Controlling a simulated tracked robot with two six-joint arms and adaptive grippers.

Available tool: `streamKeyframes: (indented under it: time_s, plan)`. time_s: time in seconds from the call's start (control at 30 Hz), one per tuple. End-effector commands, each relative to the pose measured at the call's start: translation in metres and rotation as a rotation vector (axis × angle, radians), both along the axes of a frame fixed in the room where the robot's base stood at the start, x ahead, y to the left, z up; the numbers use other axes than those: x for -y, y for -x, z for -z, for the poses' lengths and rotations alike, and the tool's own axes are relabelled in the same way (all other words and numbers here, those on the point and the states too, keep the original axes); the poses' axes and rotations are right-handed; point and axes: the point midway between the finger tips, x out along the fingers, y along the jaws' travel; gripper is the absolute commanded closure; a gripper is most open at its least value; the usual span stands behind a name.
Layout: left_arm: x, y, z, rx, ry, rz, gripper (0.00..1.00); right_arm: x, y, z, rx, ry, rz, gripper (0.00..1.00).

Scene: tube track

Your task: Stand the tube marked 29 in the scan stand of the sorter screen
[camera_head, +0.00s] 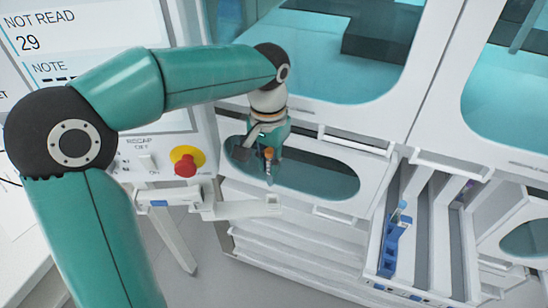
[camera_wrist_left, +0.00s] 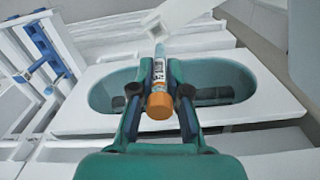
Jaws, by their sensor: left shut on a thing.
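My left gripper (camera_head: 262,152) is shut on a tube (camera_wrist_left: 159,72) with an orange cap (camera_wrist_left: 159,105). The tube has a white label with dark print, too small to read surely. In the head view the orange cap (camera_head: 268,153) shows between the fingers, in front of the oval opening of the white machine. The sorter screen (camera_head: 60,45) at the upper left reads NOT READ, 29 and NOTE. A white bracket (camera_head: 240,207) sticks out below the panel, apart from the tube; I cannot tell surely whether it is the scan stand. My right gripper is not in view.
A red stop button (camera_head: 186,165) on yellow sits on the panel left of the gripper. An open drawer at the right holds a blue rack (camera_head: 394,247) with a pale-capped tube (camera_head: 402,207). Clear windows stand above. Floor shows below the bracket.

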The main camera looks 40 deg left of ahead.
Motion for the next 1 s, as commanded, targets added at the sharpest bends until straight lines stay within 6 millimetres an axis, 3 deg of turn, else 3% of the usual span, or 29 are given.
streamKeyframes:
  time_s: [0.5,1.0]
  plan:
    - [0.008,-0.006,0.041,-0.001,0.0,0.021,1.0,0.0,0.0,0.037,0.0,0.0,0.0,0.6]
    - [0.008,-0.006,0.043,-0.001,0.0,0.022,1.0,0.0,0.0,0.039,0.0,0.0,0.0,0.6]
